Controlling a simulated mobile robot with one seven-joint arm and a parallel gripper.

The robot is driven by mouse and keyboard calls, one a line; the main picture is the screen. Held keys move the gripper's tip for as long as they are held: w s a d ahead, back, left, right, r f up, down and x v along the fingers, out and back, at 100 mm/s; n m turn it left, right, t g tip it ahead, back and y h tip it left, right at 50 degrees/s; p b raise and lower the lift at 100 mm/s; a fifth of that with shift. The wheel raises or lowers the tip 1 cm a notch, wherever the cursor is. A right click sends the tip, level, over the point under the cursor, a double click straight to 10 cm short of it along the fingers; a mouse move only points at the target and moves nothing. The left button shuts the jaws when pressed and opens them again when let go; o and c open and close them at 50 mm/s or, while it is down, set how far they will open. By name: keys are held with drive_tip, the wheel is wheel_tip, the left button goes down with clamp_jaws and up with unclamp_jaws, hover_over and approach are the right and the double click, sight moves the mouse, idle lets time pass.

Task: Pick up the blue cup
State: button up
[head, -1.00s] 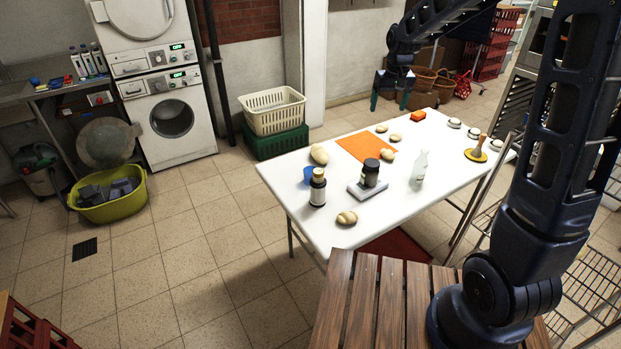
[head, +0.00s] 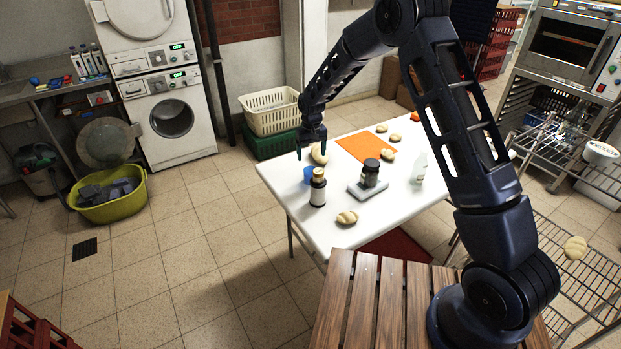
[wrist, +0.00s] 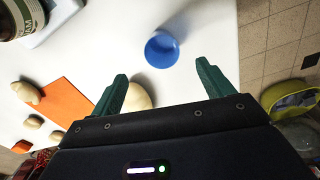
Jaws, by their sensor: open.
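The blue cup (head: 308,175) stands on the white table (head: 289,196) near its left edge, behind and left of a dark bottle. In the wrist view the blue cup (wrist: 162,49) shows alone, beyond the fingertips and between their lines. My gripper (head: 312,152) is open above the table's far left corner, over the cup's area. In the wrist view its two green fingers (wrist: 162,76) are apart with nothing between them at the tips. A pale bread roll (wrist: 138,97) lies partly hidden under the gripper.
A dark bottle with a cream label (head: 318,188) stands close to the cup. A dark jar (head: 370,172) sits on a grey scale. Rolls lie around an orange mat (head: 362,147). A clear bottle (head: 420,168) stands farther right. Bare tabletop surrounds the cup in the wrist view.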

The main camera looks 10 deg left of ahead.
sight(310, 176)
drive_tip(key=f, duration=1.1)
drive_tip(key=shift+a+f, duration=0.2)
drive_tip(key=shift+a, duration=0.05)
drive_tip(key=c, duration=1)
